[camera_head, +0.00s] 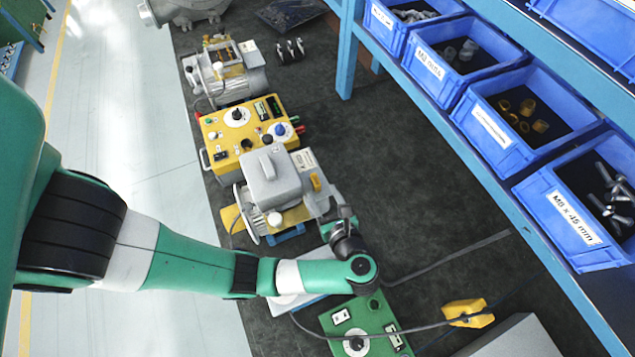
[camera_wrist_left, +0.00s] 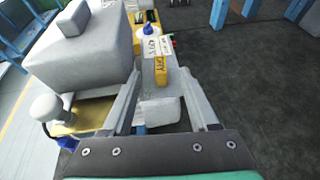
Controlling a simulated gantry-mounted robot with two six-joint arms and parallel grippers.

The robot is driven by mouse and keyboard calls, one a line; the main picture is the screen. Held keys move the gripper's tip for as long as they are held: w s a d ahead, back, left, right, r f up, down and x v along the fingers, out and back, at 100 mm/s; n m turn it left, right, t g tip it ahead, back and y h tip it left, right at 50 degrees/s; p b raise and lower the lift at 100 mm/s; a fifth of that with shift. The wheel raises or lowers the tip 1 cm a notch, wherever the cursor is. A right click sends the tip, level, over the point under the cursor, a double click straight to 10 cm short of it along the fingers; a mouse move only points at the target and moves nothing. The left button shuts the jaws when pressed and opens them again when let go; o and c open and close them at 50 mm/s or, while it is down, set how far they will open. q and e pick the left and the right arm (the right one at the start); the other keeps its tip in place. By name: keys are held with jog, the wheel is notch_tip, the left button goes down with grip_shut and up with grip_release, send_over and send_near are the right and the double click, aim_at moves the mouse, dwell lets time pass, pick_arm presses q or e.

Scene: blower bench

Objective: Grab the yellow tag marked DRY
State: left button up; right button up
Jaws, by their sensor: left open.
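The yellow tag (camera_wrist_left: 161,71) shows dark lettering that reads DRY in the left wrist view. It sits beside white printed labels (camera_wrist_left: 153,44) on the grey blower unit (camera_wrist_left: 158,107). In the head view the tag (camera_head: 316,182) is a small yellow patch at the right side of the unit. My left gripper (camera_wrist_left: 162,78) is open, its two fingers pointing toward the tag, one on each side of it in the picture. I see nothing between the fingers that is held. In the head view my left gripper (camera_head: 337,212) is just below the tag. My right gripper is not in view.
A yellow control box (camera_head: 224,140) stands behind the blower. A green control box (camera_head: 366,322) and a yellow block (camera_head: 467,312) are at the front. Blue bins (camera_head: 487,125) line the right shelf. The dark bench (camera_head: 400,165) between blower and shelf is mostly clear.

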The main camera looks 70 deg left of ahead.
aim_at(315, 179)
pick_arm(q)
jog(key=x, duration=0.4)
jog(key=shift+a, duration=0.2)
jog(key=shift+p+x, duration=0.3)
jog(key=shift+x, duration=2.4)
jog(key=shift+d+f, duration=0.1)
jog(key=shift+f, duration=0.05)
jog(key=shift+c, duration=0.3)
grip_shut()
